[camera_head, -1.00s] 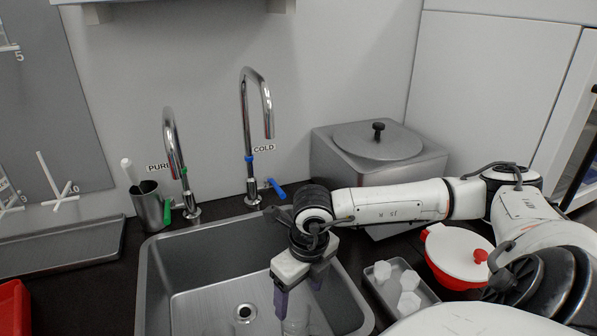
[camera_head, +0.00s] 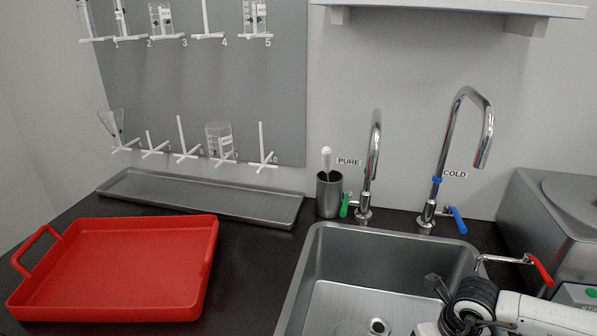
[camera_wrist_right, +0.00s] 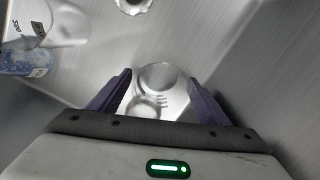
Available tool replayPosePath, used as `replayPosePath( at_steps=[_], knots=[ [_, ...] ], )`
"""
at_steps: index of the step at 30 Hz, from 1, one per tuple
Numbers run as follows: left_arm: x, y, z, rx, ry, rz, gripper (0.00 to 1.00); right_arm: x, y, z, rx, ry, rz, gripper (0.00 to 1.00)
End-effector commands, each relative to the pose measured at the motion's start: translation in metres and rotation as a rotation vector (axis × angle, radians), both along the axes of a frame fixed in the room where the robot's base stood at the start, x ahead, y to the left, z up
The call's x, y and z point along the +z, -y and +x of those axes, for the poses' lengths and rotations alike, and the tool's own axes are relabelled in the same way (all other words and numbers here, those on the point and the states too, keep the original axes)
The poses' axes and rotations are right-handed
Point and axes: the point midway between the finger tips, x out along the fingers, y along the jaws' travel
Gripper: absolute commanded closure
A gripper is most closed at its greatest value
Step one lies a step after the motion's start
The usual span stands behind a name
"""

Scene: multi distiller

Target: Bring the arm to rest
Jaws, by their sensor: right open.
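My right arm (camera_head: 500,312) reaches in from the lower right of the head view over the sink (camera_head: 330,240). Its gripper is below that picture's edge. In the right wrist view my right gripper (camera_wrist_right: 161,78) is open, its two purple fingers apart. A clear round glass vessel (camera_wrist_right: 158,80) shows between and beyond the fingers, inside the sink. I cannot tell whether the fingers touch it. Another clear vessel with printed marks (camera_wrist_right: 30,62) lies at the upper left of the wrist view. My left gripper is in neither view.
The PURE tap (camera_head: 374,150) and COLD tap (camera_head: 486,135) rise behind the sink. A grey metal box (camera_head: 545,225) stands at right. A red tray (camera_head: 120,262) and long grey tray (camera_head: 200,200) lie left. A pegboard (camera_head: 200,90) holds glassware. Dark counter between red tray and sink is clear.

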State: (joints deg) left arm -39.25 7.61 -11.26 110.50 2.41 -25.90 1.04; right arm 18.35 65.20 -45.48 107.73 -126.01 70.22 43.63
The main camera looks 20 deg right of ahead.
Motion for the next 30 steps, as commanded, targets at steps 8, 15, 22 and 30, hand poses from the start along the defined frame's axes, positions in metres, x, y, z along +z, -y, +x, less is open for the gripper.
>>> replayPosePath(
  at_steps=[8, 15, 22, 30],
  knots=[
    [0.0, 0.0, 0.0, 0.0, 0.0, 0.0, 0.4, 0.006, 0.001, 0.003, 0.001, 0.003, -0.001, 0.29],
    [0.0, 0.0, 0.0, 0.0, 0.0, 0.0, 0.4, 0.02, 0.001, 0.002, 0.0, 0.001, -0.001, 0.29],
    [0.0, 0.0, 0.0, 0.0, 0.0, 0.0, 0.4, 0.02, 0.001, 0.002, 0.0, 0.0, 0.0, 0.29],
    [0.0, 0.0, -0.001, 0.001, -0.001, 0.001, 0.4, 0.007, -0.001, 0.001, -0.001, -0.002, 0.002, 0.29]
  ],
)
